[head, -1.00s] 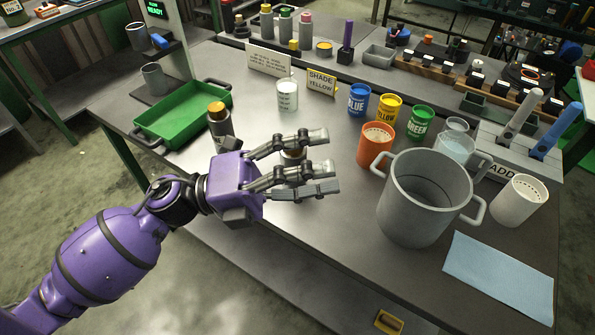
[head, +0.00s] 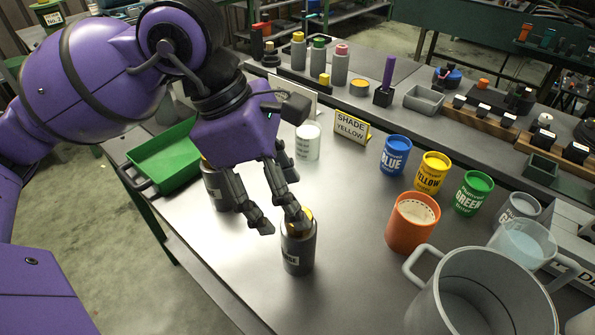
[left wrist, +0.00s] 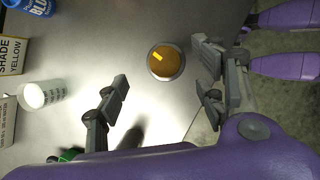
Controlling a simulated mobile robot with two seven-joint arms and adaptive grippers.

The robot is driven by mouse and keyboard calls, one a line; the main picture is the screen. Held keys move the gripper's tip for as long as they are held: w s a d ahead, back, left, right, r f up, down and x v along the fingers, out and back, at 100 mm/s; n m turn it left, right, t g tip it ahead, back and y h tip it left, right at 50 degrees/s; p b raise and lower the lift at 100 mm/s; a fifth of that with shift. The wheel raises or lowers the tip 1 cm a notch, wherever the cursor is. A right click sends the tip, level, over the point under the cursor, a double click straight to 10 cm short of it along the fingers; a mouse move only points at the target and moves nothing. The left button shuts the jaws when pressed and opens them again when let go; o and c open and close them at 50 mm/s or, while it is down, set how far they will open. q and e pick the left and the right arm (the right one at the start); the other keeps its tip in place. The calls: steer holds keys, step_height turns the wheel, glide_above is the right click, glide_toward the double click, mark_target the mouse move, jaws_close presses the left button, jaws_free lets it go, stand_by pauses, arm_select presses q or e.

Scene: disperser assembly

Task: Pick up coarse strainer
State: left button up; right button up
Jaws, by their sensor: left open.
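A dark grey cylindrical canister (head: 298,252) with a yellow-orange top stands upright on the table in the head view. Its label is too small to read fully, so I cannot tell for sure that it is the coarse strainer. My left gripper (head: 284,222) points down at it, with its fingers open and one fingertip overlapping its top. In the left wrist view the round orange top (left wrist: 165,62) lies between the spread fingers, nearer the right one. A second grey canister (head: 212,183) stands behind my left gripper, partly hidden. My right gripper is not in view.
A green tray (head: 165,160) lies at the left edge. A white cup (head: 308,142) and the yellow shade sign (head: 351,127) stand behind. An orange cup (head: 411,222), coloured paint cans and a large grey pot (head: 480,300) stand to the right. The table front is clear.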

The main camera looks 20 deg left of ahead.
mark_target(299, 245)
arm_select(q)
steer(key=shift+s+d+f, duration=0.1)
steer(key=shift+d+f, duration=0.1)
steer(key=shift+f, duration=0.3)
steer(key=shift+s+d+f, duration=0.1)
steer(key=shift+d+f, duration=0.05)
steer(key=shift+f, duration=0.35)
steer(key=x, duration=0.3)
steer(key=shift+a+f, duration=0.15)
steer(key=shift+f, duration=0.6)
steer(key=c, duration=1.4)
jaws_close()
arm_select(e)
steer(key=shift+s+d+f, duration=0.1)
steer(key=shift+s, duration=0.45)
